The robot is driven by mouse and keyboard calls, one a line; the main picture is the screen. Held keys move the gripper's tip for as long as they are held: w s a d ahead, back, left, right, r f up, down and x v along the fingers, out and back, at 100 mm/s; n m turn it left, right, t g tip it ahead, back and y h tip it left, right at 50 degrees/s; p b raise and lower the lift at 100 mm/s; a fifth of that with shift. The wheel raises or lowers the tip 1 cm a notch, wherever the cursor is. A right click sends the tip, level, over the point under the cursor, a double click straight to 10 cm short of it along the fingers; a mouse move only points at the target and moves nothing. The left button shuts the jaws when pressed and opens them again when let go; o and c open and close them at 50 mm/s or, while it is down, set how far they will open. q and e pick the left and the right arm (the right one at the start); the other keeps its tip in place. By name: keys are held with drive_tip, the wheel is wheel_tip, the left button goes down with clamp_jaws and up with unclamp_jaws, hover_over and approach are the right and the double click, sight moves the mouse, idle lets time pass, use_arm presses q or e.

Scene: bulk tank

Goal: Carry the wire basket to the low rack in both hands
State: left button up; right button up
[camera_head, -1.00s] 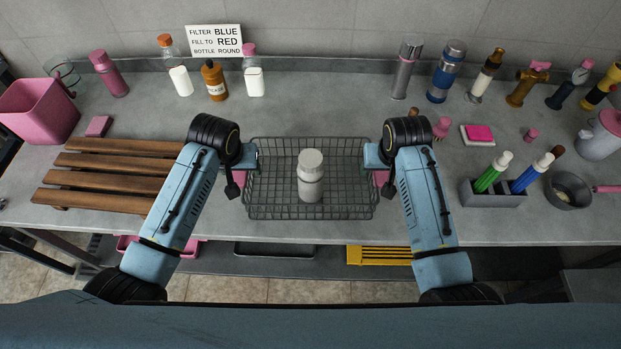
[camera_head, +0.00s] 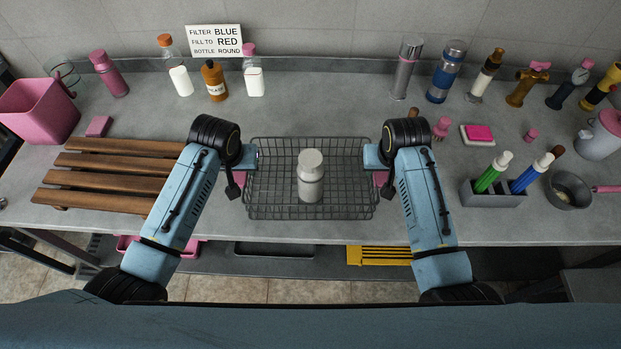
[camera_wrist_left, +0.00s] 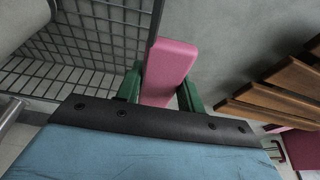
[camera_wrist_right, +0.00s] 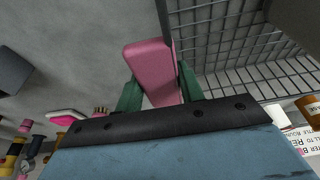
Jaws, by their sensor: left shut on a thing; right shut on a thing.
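The wire basket (camera_head: 275,192) is dark grey mesh with a pink grip at each end. It is in the middle of the head view, level, with a white capped bottle (camera_head: 311,178) upright inside. My left gripper (camera_head: 248,160) is at its left end, shut on a pink grip (camera_wrist_left: 170,68) in the left wrist view. My right gripper (camera_head: 374,158) is at its right end, shut on the other pink grip (camera_wrist_right: 152,70) in the right wrist view. I cannot tell whether the basket's underside touches the counter. A low wooden slatted rack (camera_head: 120,163) stands left of the basket.
The grey counter (camera_head: 310,112) is clear behind the basket. A pink block (camera_head: 98,126) and pink bin (camera_head: 40,110) are beyond the rack. Several bottles line the back. A marker holder (camera_head: 492,195) and small pan (camera_head: 568,190) are at right.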

use_arm(q)
drive_tip(key=shift+r, duration=0.15)
use_arm(e)
drive_tip(key=shift+r, duration=0.15)
